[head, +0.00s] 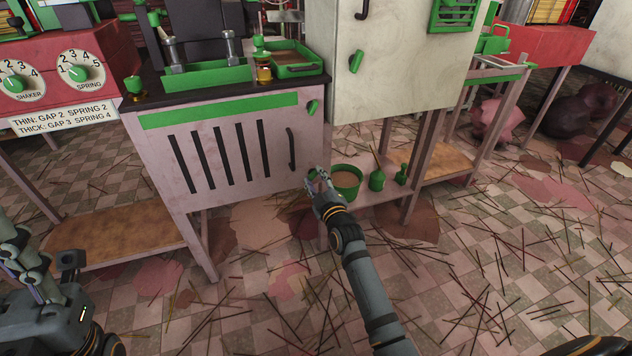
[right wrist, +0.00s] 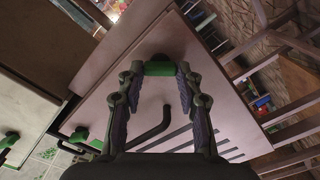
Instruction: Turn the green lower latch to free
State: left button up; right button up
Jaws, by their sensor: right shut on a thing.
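The green lower latch (right wrist: 159,69) is on the lower corner of the pale cabinet door, and its bar lies level between my right fingertips in the right wrist view. My right gripper (right wrist: 157,72) is shut on it. In the head view, my right gripper (head: 318,180) reaches the door's lower right corner and mostly hides this latch. The black door handle (head: 291,149) is just above it, and the green upper latch (head: 313,107) is at the upper right corner. My left gripper (head: 22,262) is at the lower left, away from the cabinet, its fingers unclear.
A green-rimmed bowl (head: 346,190) and small green bottles (head: 377,180) stand on a low shelf just right of my right gripper. The white cabinet (head: 395,85) overhangs at the upper right. Thin sticks litter the tiled floor (head: 480,290).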

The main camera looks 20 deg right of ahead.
jog(key=shift+n, duration=1.9)
jog(key=o, duration=1.1)
jog(key=shift+o, duration=0.2)
jog(key=shift+s+f, duration=0.1)
jog(key=shift+s, duration=0.3)
jog(key=s, duration=1.1)
jog(key=shift+d, duration=0.15)
jog(key=shift+s, duration=0.1)
